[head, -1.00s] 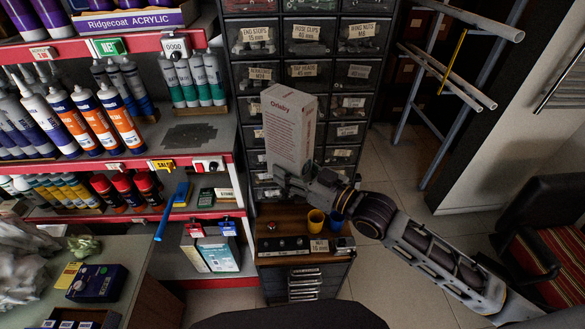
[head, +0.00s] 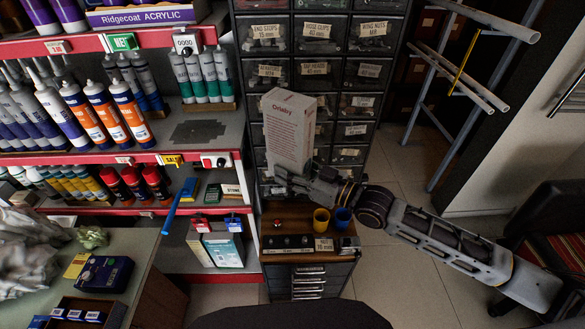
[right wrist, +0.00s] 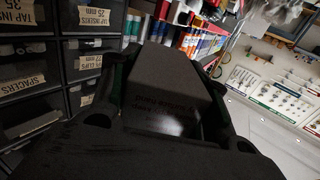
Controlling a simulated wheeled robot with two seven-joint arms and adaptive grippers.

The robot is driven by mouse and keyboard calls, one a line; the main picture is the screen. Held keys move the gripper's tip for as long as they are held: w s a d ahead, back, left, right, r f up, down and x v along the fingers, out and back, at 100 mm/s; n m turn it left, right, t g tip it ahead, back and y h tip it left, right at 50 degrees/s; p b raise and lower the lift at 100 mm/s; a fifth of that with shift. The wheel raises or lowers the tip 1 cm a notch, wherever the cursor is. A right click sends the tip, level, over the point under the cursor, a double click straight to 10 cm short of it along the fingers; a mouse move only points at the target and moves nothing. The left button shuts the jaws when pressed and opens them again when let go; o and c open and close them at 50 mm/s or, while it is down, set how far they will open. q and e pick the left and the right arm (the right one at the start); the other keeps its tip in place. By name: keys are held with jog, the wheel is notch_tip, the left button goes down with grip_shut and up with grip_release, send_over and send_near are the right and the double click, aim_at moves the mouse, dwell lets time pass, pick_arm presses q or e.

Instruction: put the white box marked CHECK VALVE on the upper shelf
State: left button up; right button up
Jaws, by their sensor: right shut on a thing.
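A white box (head: 290,130) with red print reading "Orisby" is held upright, in front of the drawer cabinet and to the right of the shelf rack. No CHECK VALVE mark is readable on it in the head view. My right gripper (head: 283,180) is shut on the lower part of this box. In the right wrist view the box (right wrist: 172,85) appears dark, between the fingers. The upper shelf (head: 175,146) holds tubes and has a bare dark grey patch (head: 197,131) at its right part. My left gripper is not in view.
Green-and-grey tubes (head: 204,78) stand behind the bare patch; white and orange tubes (head: 108,110) stand to its left. A lower shelf (head: 178,211) carries small boxes.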

jog(key=shift+w+a+f, duration=0.15)
jog(key=shift+a, duration=0.2)
jog(key=shift+w+f+n+g+y, duration=0.3)
jog(key=shift+w+f+n+g, duration=0.15)
jog(key=shift+n+g, duration=0.05)
jog(key=shift+w+a+f+n+g+y, duration=0.3)
jog(key=shift+a+f+g+y, duration=0.05)
jog(key=shift+a+g+y, duration=0.15)
dwell(0.4)
jog(key=shift+w+f+g, duration=0.25)
jog(key=shift+f+g, duration=0.05)
jog(key=shift+f, duration=0.1)
dwell(0.4)
jog(key=shift+s+d+n+g+y, duration=0.1)
jog(key=shift+d+n+g+y, duration=0.25)
jog(key=shift+n+g, duration=0.35)
jog(key=shift+s+d+n+g+y, duration=0.1)
jog(key=shift+d+n+g+y, duration=0.2)
jog(key=shift+n+g, duration=0.35)
jog(key=shift+s+d+n+g+y, duration=0.2)
jog(key=shift+d+n+g, duration=0.35)
jog(key=shift+g, duration=0.45)
jog(key=shift+s+d+n+g+y, duration=0.15)
jog(key=shift+d+n+g, duration=0.3)
jog(key=shift+g, duration=0.5)
